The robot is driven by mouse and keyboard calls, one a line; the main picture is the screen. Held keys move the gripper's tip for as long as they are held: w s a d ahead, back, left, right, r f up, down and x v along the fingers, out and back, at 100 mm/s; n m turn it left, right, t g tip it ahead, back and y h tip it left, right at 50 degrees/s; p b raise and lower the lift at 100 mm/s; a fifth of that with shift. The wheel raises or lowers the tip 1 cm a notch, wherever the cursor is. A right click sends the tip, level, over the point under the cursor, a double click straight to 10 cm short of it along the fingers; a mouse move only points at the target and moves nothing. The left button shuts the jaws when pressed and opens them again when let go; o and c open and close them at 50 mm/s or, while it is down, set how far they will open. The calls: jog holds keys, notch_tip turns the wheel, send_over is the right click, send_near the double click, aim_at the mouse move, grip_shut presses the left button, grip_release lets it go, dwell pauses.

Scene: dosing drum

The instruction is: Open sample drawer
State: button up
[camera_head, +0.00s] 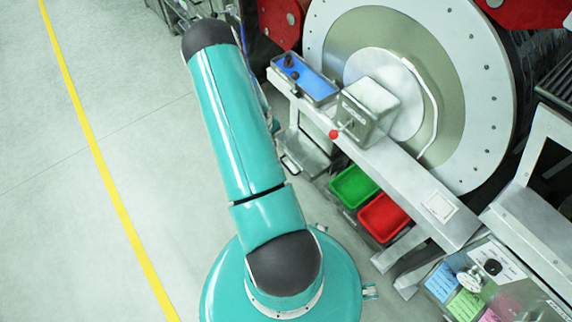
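I cannot tell for certain which part is the sample drawer. A grey metal box (368,110) with a small label and a red-knobbed lever (334,134) sits on the light metal beam in front of the drum. Lower left of it, beside my arm, is a metal housing (308,145) with what looks like a dark handle (290,166) at its lower edge. My teal arm rises from its round base at the bottom and reaches to the top left. My gripper does not show clearly; the arm's far end is hidden behind its own links.
A blue tray (312,85) with several dark round pieces lies on the beam's left end. A green bin (353,187) and a red bin (384,217) stand below. The floor left of the yellow line (96,150) is clear.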

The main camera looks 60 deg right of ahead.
send_over(287, 167)
jog(key=w+a, duration=0.1)
jog(key=a, duration=0.2)
notch_tip(287, 167, down, 5)
jog(key=shift+g, duration=0.4)
jog(key=d+f, duration=0.1)
jog(key=f, duration=0.3)
jog(key=d+f, duration=0.1)
jog(key=f, duration=0.8)
jog(key=shift+s+d+f, duration=0.35)
jog(key=shift+d+f, duration=0.05)
grip_shut()
